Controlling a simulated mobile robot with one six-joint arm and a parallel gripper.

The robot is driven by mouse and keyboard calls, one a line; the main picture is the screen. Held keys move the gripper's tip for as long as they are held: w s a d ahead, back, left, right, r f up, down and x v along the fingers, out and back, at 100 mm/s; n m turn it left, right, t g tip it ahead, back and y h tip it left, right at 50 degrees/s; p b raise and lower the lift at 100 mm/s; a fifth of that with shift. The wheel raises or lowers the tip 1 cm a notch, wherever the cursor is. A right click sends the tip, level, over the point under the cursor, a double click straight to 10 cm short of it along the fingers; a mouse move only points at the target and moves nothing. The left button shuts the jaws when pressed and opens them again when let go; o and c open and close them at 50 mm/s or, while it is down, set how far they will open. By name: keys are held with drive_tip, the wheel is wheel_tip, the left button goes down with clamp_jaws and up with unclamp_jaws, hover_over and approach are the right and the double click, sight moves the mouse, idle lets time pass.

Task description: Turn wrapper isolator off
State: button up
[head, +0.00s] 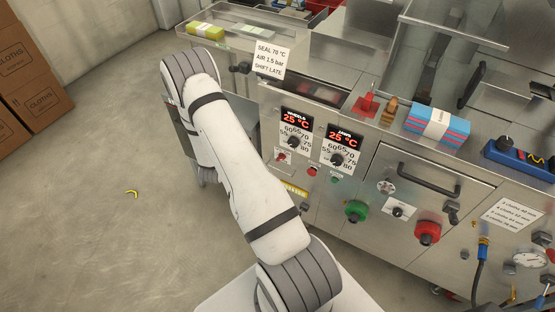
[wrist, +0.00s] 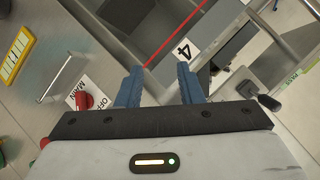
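A red rotary knob (wrist: 84,101) sits on a white label reading OFF and MAIN on a steel panel in the wrist view. Its exact pointing direction is too small to read. My gripper (wrist: 159,72) has its two blue fingers apart with nothing between them. The knob is to the left of the fingers, apart from them. In the head view my arm hides the gripper.
A bar handle (wrist: 67,78) and a yellow label (wrist: 17,52) are near the knob. A panel marked 4 (wrist: 184,50) lies beyond the fingers. The wrapper front carries heater dials (head: 293,141), a green button (head: 355,211) and a red button (head: 427,232). Open floor (head: 90,240) lies left.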

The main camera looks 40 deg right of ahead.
drive_tip(key=s+d+f+m+h, duration=0.2)
drive_tip(key=s+d+f+h, duration=0.1)
drive_tip(key=s+f, duration=0.2)
drive_tip(key=m+g+h+p, duration=0.1)
drive_tip(key=h+p, duration=0.1)
drive_tip(key=h, duration=0.2)
approach(279, 160)
drive_tip(key=d, duration=0.1)
drive_tip(key=p+x, duration=0.1)
drive_tip(key=x, duration=0.7)
drive_tip(key=shift+w, duration=0.15)
drive_tip(key=shift+c, duration=0.2)
clamp_jaws()
